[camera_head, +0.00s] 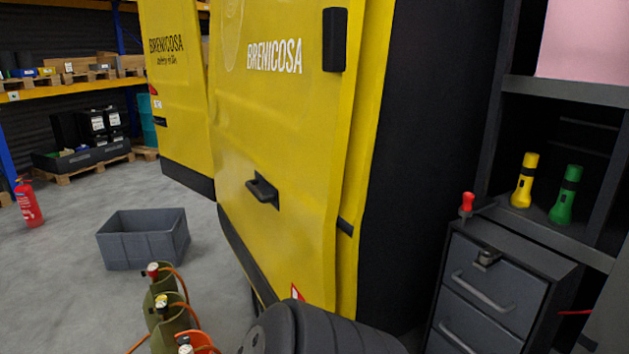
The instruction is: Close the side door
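The large yellow door panel (285,120) with white "BRENICOSA" lettering fills the middle of the head view. It has a dark handle (262,191) at mid height and a black block (334,40) near its upper right. Its right side borders a second yellow strip (375,100) with a dark surface beyond it. I cannot tell whether the panel stands ajar or is latched. A dark rounded part hides its bottom right. Neither of my grippers is in view.
A second yellow panel (175,90) stands behind at left. A grey crate (143,240) and several green cylinders (162,310) with hoses stand on the floor. A red extinguisher (28,203) is far left. A drawer cabinet (495,290) and torches (524,182) are at right.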

